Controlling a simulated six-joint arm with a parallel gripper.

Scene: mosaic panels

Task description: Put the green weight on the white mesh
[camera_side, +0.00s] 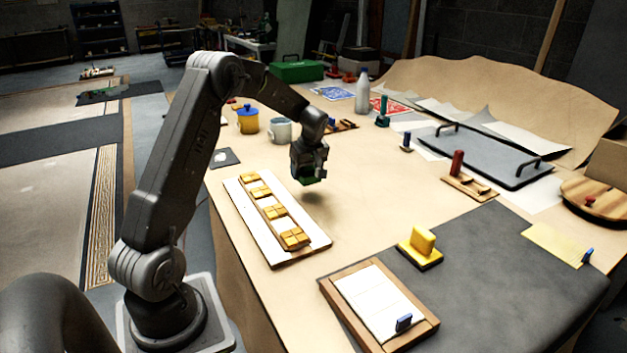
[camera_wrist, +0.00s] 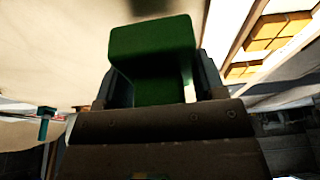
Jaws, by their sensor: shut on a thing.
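My gripper (camera_side: 308,163) is shut on the green weight (camera_side: 312,180) and holds it above the table, beside the far right part of a tiled white board. In the wrist view the green weight (camera_wrist: 152,45) fills the space between the fingers and looks like an L-shaped block. A flat white sheet (camera_side: 368,290) lies in a wooden frame at the near edge, with a small blue piece on its right corner. I cannot make out a mesh texture on it. The weight is well apart from this frame.
The white board (camera_side: 245,203) carries several yellow tile groups on a wooden strip. A yellow block with a handle (camera_side: 422,243) stands right of the frame. A grey tray (camera_side: 480,155), a white bottle (camera_side: 362,92) and mugs stand farther back. The table's middle is clear.

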